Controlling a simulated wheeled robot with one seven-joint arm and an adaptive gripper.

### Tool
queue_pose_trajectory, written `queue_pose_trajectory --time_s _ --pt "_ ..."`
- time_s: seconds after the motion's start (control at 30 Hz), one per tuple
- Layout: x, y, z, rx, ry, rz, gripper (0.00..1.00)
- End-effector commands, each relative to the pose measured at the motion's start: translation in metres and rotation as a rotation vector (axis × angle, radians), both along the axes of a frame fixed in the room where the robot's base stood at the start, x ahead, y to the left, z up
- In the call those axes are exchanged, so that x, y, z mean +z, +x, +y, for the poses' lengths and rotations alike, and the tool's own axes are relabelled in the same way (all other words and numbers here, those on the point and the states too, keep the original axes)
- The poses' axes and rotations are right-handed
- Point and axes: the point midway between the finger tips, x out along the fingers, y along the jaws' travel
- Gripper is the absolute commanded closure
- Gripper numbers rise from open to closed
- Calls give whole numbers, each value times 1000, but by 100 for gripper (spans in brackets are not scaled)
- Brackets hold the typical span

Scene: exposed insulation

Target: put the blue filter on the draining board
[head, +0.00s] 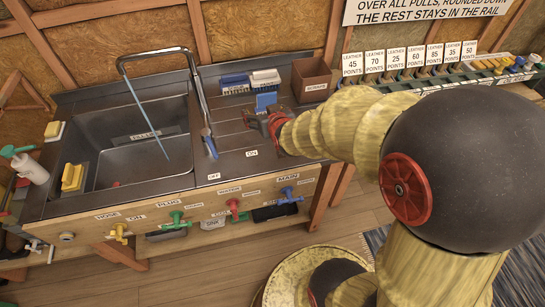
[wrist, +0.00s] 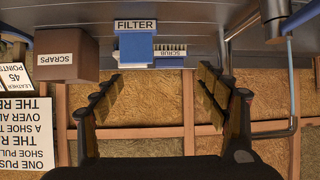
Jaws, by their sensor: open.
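The blue filter (head: 265,101) is a small blue block by the back of the metal draining board (head: 236,140), just behind my gripper in the head view. In the wrist view the blue filter (wrist: 136,50) bears a FILTER label and lies beyond my fingertips, left of centre between the fingers. My gripper (head: 268,124) is above the right part of the board. Its two fingers are spread in the wrist view (wrist: 160,85), with nothing between them. My arm hides part of the board's right side. What the filter rests on is not clear.
Brushes (head: 265,78) stand behind the filter. A brown scraps box (head: 311,80) is to the right, and it shows beside the filter in the wrist view (wrist: 66,55). A tall tap (head: 203,95) and a sink (head: 132,140) are to the left. Coloured valves (head: 175,219) line the front.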

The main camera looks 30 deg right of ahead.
Motion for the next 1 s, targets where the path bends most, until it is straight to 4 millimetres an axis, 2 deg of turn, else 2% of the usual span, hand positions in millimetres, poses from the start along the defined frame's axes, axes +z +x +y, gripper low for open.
queue_pose_trajectory --time_s 0.03,0.17,0.3,0.5,0.6,0.73,1.0 --pt "20 -10 14 19 5 31 26" --pt "51 -52 45 61 25 157 26" --pt "78 -114 77 110 45 293 26" --pt "100 -205 107 169 61 458 26" --pt "104 -236 114 187 65 513 26" --pt "105 -256 118 197 67 548 26" --pt "105 -258 118 198 67 555 26"
